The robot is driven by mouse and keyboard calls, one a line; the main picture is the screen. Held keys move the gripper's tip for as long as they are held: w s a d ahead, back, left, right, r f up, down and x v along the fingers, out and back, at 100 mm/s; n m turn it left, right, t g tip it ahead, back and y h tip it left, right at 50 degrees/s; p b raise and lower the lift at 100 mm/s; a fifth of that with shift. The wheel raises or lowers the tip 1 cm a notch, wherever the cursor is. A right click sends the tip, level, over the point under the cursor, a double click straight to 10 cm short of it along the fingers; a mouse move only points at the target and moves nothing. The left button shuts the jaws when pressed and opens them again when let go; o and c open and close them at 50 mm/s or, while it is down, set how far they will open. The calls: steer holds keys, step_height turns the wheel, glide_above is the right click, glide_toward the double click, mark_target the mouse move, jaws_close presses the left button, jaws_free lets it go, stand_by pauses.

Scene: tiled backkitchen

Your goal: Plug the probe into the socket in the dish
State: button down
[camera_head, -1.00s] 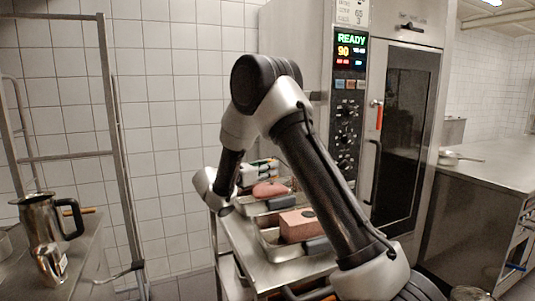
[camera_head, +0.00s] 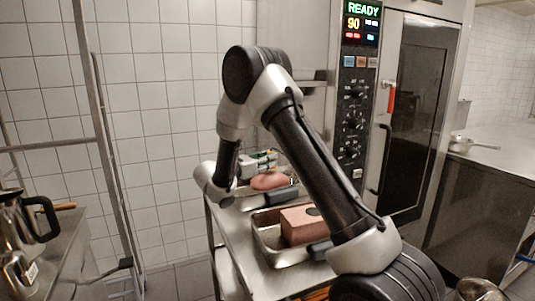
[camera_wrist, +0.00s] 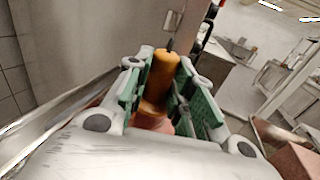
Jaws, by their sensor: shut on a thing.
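My gripper (camera_head: 258,163) shows in the head view past my bent arm, above the far end of the cart. In the wrist view its green-padded fingers (camera_wrist: 160,90) are shut on the probe, whose orange-brown handle (camera_wrist: 160,75) stands between them with a thin dark pin at its far end. A metal dish (camera_head: 262,238) on the cart holds a pink block (camera_head: 300,228). A dark round spot (camera_head: 313,211) on the block's top looks like the socket. The gripper is apart from it, farther back and to the left.
A pink oval piece (camera_head: 270,182) lies in a second tray (camera_head: 262,201), just below the gripper. An oven (camera_head: 425,110) stands at the right, a counter (camera_head: 490,160) beyond it. A metal rack (camera_head: 95,120) and pitcher (camera_head: 15,225) are at the left.

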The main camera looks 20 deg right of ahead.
steer(key=shift+f, duration=0.45)
steer(key=shift+f, duration=0.6)
stand_by(0.9)
steer(key=c, duration=1.5)
jaws_free()
steer(key=v, duration=1.1)
